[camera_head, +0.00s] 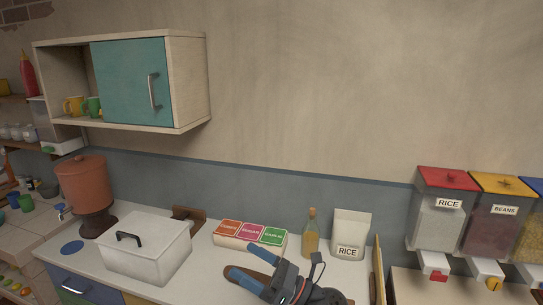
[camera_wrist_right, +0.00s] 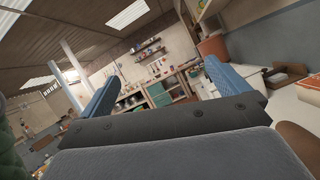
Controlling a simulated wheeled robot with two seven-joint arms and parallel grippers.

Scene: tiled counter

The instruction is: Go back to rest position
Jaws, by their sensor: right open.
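My left gripper is not in view.
On the counter stand a lidded white container (camera_head: 145,252), the labelled box (camera_head: 249,247), a bottle (camera_head: 311,235) and a rice packet (camera_head: 350,238). Dispensers (camera_head: 445,210) are at right; a cabinet (camera_head: 130,80) hangs above. A brown board lies beneath my right gripper.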

